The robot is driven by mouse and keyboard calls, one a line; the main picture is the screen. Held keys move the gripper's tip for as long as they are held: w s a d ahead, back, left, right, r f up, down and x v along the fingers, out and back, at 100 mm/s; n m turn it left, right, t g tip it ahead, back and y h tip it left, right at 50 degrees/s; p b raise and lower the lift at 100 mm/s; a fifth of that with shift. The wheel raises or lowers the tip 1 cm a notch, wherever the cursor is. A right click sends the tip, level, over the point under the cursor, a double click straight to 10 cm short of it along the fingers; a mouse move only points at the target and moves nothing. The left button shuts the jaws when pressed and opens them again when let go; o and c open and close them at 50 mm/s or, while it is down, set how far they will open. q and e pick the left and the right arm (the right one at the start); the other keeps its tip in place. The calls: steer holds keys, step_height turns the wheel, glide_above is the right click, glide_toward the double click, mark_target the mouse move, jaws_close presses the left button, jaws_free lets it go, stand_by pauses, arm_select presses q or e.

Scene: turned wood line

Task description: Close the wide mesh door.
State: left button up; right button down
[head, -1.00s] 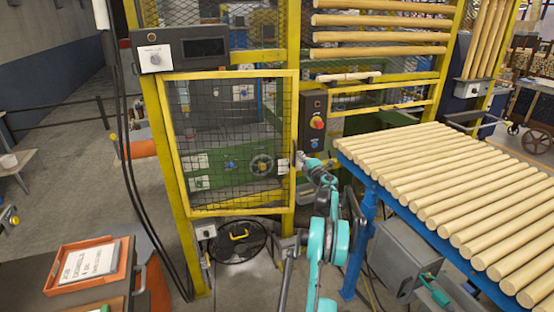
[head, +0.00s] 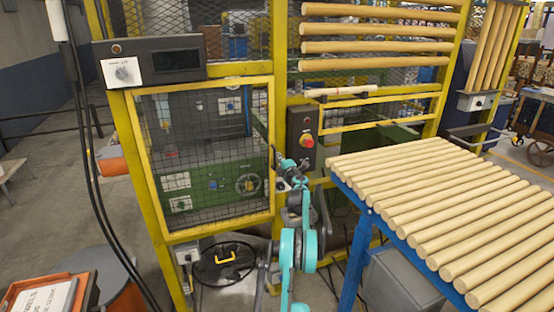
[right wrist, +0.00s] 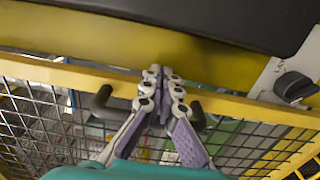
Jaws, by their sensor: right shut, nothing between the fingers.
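The wide mesh door (head: 160,235) has a yellow frame with black wire mesh and fills the machine opening at the centre left. It looks about in line with the yellow posts; I cannot tell whether it is fully flush. My right gripper (head: 279,160) is at the door's right edge, its fingers partly hidden by distance. In the right wrist view, the fingers of my right gripper (right wrist: 162,78) are shut and empty. They reach the yellow door frame (right wrist: 245,106), between the two visible ends of a dark handle (right wrist: 103,100). My left gripper is not in view.
A control box (head: 150,62) hangs above the door. A switch box with a red knob (head: 303,137) is on the right post. A blue rack (head: 367,215) of wooden rods stands close on the right. An orange tray (head: 85,293) is at lower left.

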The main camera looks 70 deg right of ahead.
steer(key=v, duration=1.2)
